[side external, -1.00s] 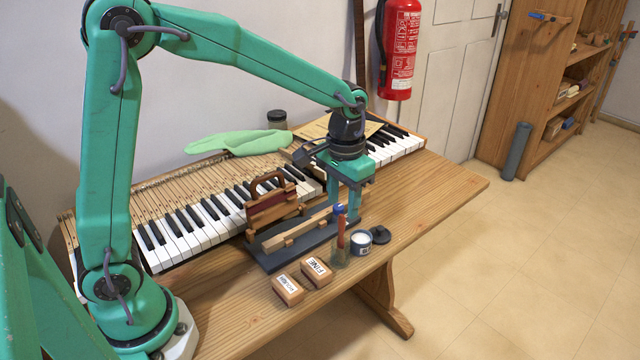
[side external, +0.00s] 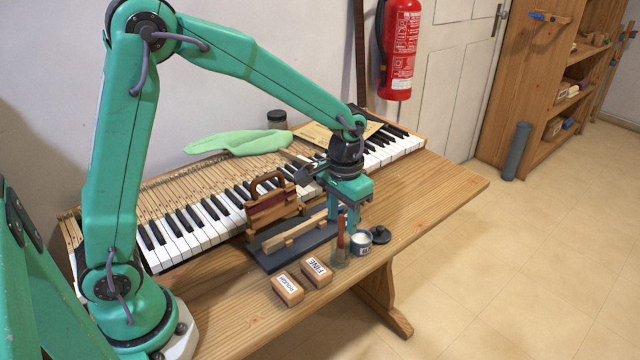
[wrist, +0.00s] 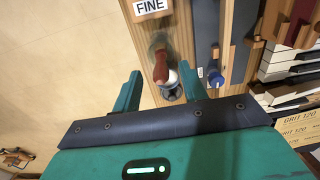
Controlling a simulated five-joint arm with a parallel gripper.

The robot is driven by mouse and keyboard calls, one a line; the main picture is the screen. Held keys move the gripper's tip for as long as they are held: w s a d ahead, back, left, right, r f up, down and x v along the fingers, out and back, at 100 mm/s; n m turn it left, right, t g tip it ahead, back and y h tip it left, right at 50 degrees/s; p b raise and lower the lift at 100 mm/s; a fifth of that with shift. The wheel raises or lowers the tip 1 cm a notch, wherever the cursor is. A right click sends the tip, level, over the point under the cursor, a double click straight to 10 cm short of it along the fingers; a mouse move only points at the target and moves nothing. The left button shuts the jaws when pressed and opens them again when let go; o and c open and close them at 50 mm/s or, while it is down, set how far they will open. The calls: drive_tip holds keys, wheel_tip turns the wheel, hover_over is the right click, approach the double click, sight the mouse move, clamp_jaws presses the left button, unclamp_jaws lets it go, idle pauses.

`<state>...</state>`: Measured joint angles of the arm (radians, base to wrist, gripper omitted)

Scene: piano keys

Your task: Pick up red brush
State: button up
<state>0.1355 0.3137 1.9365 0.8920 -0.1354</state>
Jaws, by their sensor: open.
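The red brush (side external: 340,240) stands in a small glass jar (side external: 340,258) near the table's front edge, handle up. In the wrist view, its red handle (wrist: 160,68) shows between my two fingers, nearer the picture's middle. My gripper (side external: 344,220) points down at the brush from behind in the side view. It is open and empty, with the fingers apart on either side of the handle in the wrist view (wrist: 160,78). I cannot tell whether a finger touches the handle. The bristles are not clear inside the jar.
A white-topped tin (side external: 361,242) and a dark lid (side external: 379,234) stand right of the jar. Sanding blocks (side external: 316,272) lie in front. The piano keys (side external: 185,235) lie behind.

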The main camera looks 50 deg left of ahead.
sight(341, 241)
drive_tip(key=shift+f, duration=1.85)
clamp_jaws()
